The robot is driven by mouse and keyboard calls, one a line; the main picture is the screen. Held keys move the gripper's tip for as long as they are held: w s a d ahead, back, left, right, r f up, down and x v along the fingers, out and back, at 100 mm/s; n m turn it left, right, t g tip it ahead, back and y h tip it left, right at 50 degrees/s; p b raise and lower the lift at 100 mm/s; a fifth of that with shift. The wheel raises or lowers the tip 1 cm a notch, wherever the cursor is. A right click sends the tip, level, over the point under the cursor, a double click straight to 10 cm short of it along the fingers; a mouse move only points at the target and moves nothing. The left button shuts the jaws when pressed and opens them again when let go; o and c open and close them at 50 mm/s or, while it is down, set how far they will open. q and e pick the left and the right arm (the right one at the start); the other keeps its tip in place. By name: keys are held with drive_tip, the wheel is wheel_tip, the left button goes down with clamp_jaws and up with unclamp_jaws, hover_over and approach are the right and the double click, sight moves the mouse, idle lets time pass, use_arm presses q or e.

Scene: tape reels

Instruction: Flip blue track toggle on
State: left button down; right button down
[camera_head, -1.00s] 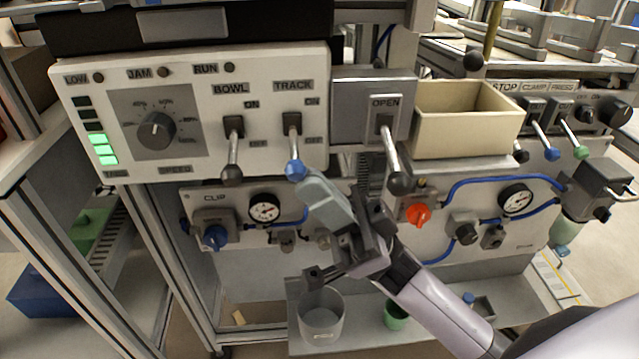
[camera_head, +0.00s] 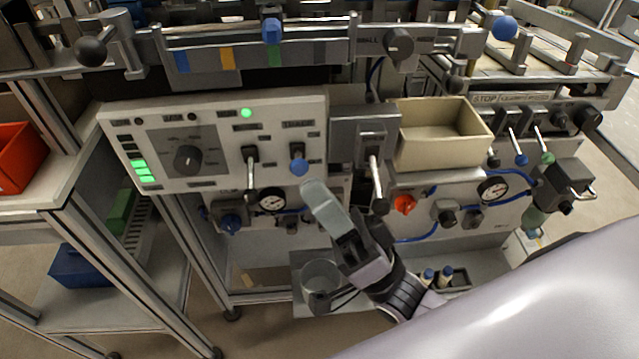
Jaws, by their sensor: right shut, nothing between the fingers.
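The blue track toggle (camera_head: 299,167) is on the white control panel (camera_head: 222,122), under the TRACK label. Its blue ball sits close to its dark base, and the lever looks short, pointing outward rather than hanging down. My right gripper (camera_head: 313,187) is shut and empty. Its fingertips are just below and right of the blue ball, seemingly apart from it. The black-tipped bowl toggle (camera_head: 251,194) beside it hangs down. A green lamp (camera_head: 246,113) is lit at the panel's top. My left gripper is not in view.
Right of the panel is the OPEN lever (camera_head: 378,205), hanging down, and a beige bin (camera_head: 440,135). Below are a blue knob (camera_head: 230,223), a gauge (camera_head: 272,201) and a red knob (camera_head: 404,204). A rail with knobs runs above the panel.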

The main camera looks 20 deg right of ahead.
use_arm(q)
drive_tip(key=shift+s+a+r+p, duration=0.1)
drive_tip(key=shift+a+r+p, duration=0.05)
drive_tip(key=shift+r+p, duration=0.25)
use_arm(e)
drive_tip(key=shift+r+m+t+h, duration=0.2)
drive_tip(key=shift+m+t+h, duration=0.1)
drive_tip(key=shift+m+h, duration=0.4)
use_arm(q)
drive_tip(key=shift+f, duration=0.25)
use_arm(e)
drive_tip(key=shift+f, duration=0.1)
